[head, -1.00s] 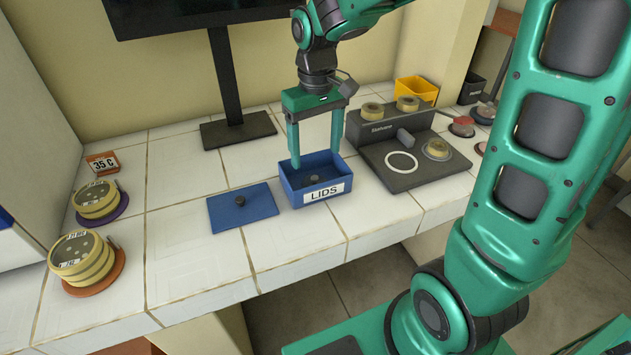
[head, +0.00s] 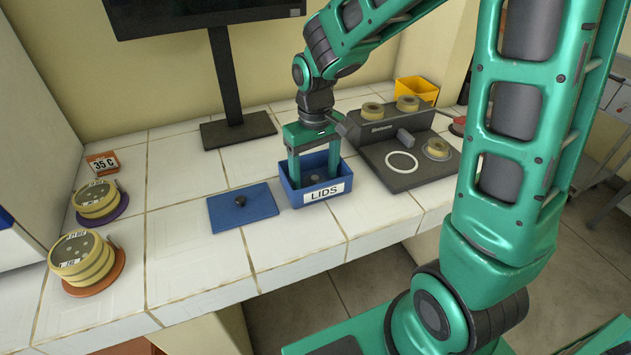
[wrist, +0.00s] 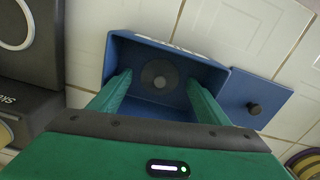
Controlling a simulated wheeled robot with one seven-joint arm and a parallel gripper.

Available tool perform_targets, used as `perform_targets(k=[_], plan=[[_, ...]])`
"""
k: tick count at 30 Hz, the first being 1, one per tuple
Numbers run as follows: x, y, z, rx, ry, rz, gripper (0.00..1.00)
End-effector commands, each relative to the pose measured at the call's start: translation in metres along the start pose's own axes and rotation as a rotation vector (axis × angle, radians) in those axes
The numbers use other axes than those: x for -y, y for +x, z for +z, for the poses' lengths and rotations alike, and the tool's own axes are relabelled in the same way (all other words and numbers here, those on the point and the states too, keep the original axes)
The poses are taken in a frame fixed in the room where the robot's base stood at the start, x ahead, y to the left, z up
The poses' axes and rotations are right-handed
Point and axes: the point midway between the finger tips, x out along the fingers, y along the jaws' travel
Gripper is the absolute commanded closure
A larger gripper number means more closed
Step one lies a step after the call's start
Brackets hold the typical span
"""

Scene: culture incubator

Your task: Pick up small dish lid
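The small dish lid (wrist: 160,73) is a round, clear-looking disc with a dark knob, lying inside the blue box marked LIDS (head: 322,195). In the head view its knob (head: 314,179) shows just above the box's front wall. My gripper (head: 315,178) points down into the box, with its fingers open on either side of the lid. In the wrist view the fingers (wrist: 158,85) are spread wide, apart from the knob between them. The lower fingertips are partly hidden by the box wall in the head view.
A blue square cover with a dark knob (head: 242,207) lies left of the box. A grey device (head: 405,178) with several dishes stands to the right. Stacked dishes (head: 82,258) sit at the left, and a monitor stand (head: 237,131) behind. The front tiles are clear.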

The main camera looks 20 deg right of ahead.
Motion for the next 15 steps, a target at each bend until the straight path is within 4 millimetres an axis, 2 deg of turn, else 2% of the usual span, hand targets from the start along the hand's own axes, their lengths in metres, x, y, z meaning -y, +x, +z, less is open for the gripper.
perform_targets(k=[1,3,5,15], plan=[[-0.0001,-0.0001,-0.0001,0.000,0.000,0.000,0.42],[-0.0002,-0.0002,-0.0001,0.000,0.000,0.000,0.59],[-0.0002,-0.0002,-0.0001,0.000,0.000,0.000,0.71],[-0.0004,-0.0017,-0.0004,-0.001,0.001,0.000,0.72]])
